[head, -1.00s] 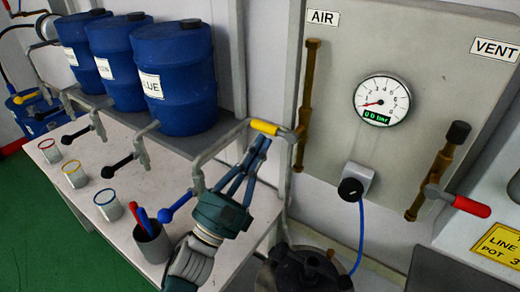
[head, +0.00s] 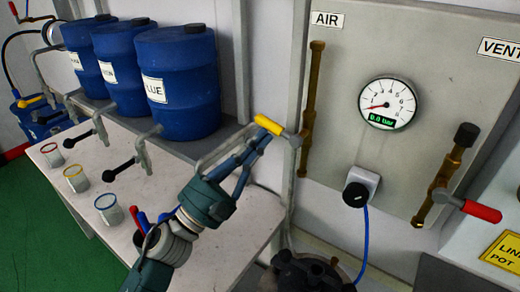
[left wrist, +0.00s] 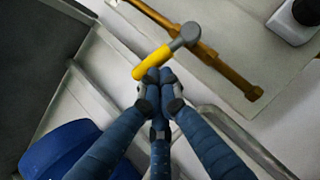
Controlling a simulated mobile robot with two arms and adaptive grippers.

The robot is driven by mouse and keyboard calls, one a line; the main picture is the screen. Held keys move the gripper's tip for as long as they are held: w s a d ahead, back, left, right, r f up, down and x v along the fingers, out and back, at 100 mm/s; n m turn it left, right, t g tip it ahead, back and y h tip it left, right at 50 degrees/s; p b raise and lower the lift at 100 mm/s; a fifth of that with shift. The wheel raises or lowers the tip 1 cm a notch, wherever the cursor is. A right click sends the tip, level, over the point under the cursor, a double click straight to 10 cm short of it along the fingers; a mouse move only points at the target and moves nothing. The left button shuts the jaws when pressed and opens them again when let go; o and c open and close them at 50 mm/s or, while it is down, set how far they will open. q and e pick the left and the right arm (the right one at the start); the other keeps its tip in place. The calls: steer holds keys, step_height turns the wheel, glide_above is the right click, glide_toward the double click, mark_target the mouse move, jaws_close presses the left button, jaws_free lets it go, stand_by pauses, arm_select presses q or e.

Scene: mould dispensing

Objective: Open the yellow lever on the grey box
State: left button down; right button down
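The yellow lever (head: 268,125) sits on the brass AIR pipe (head: 309,110) at the left side of the grey box (head: 440,60). It slants, with its free end pointing up and left. My left gripper (head: 262,138) reaches to it from below left. In the left wrist view the fingertips (left wrist: 161,84) are together, right beside the yellow handle (left wrist: 152,62), and seem to touch it. The handle lies across the tips and does not look enclosed between them. My right gripper is not in view.
A gauge (head: 386,103) reads 0.0 bar. A red lever (head: 482,211) is on the VENT pipe. Blue drums (head: 176,80) stand on a shelf at the left. A bench (head: 235,225) with cups lies below. A metal tube (head: 222,150) runs close to my left fingers.

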mark_target(259, 123)
arm_select(q)
step_height(259, 123, up, 5)
steer(key=m+g, duration=0.2)
steer(key=m, duration=0.1)
steer(key=m+g+b, duration=0.1)
steer(key=m+g, duration=0.1)
steer(key=m, duration=0.2)
steer(key=m+g+h, duration=0.1)
steer(key=m+g, duration=0.2)
steer(key=shift+s+d+f+m+b, duration=0.1)
steer(key=shift+f+m+b, duration=0.05)
steer(key=shift+m+b, duration=0.2)
steer(key=shift+s+d+r+m+g+y+b, duration=0.25)
steer(key=shift+d+r+m+g+y, duration=0.15)
steer(key=shift+m, duration=0.55)
steer(key=shift+s+d+r+m+g+y+b, duration=0.25)
steer(key=shift+r+m+g+y, duration=0.2)
steer(key=shift+m, duration=0.5)
steer(key=shift+s+d+r+m+g+y+b, duration=0.15)
steer(key=shift+d+r+m+g+y+b, duration=0.25)
steer(key=shift+m, duration=0.55)
steer(key=shift+r, duration=0.15)
steer(key=shift+s+d+m, duration=0.1)
steer(key=shift+m, duration=0.2)
